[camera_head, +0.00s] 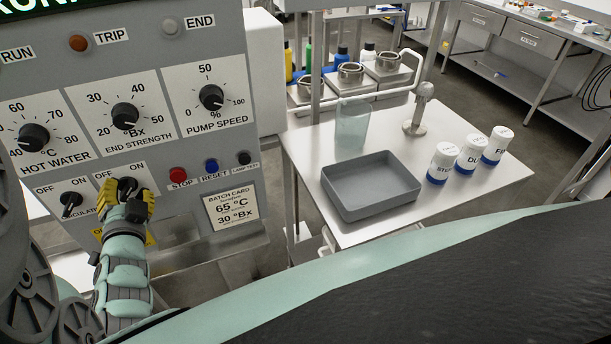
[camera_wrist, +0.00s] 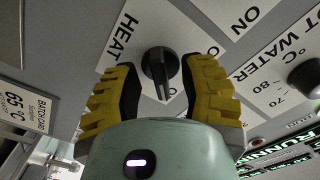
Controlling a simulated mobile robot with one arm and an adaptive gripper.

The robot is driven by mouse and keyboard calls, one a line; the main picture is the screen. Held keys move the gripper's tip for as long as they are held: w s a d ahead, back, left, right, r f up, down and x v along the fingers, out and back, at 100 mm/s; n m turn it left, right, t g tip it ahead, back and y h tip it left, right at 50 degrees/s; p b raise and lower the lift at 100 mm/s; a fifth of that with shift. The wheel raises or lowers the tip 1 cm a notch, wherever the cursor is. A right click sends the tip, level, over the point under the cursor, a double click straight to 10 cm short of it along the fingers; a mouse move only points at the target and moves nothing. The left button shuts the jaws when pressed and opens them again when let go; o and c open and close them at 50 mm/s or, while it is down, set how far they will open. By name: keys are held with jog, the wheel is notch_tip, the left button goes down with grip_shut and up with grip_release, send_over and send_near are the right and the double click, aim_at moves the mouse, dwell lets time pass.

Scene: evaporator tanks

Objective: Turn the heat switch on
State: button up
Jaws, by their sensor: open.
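The heat switch (camera_wrist: 161,66) is a black rotary knob on a white plate with the word HEAT beside it in the wrist view. In the head view the switch (camera_head: 128,185) is partly covered by my gripper (camera_head: 128,194), below OFF and ON labels. My gripper's yellow-padded fingers (camera_wrist: 160,88) stand on both sides of the knob in the wrist view. The fingers are open, with a gap visible on each side of the knob. I cannot tell whether the knob points to OFF or ON.
The circulation switch (camera_head: 71,203) is close to the left of my gripper. Red stop (camera_head: 178,175) and blue reset (camera_head: 211,166) buttons are to the right. A steel table (camera_head: 335,232) holds a grey tray (camera_head: 370,204) and white jars (camera_head: 470,154).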

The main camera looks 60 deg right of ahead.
jog(key=v, duration=0.6)
jog(key=shift+s+a, duration=0.25)
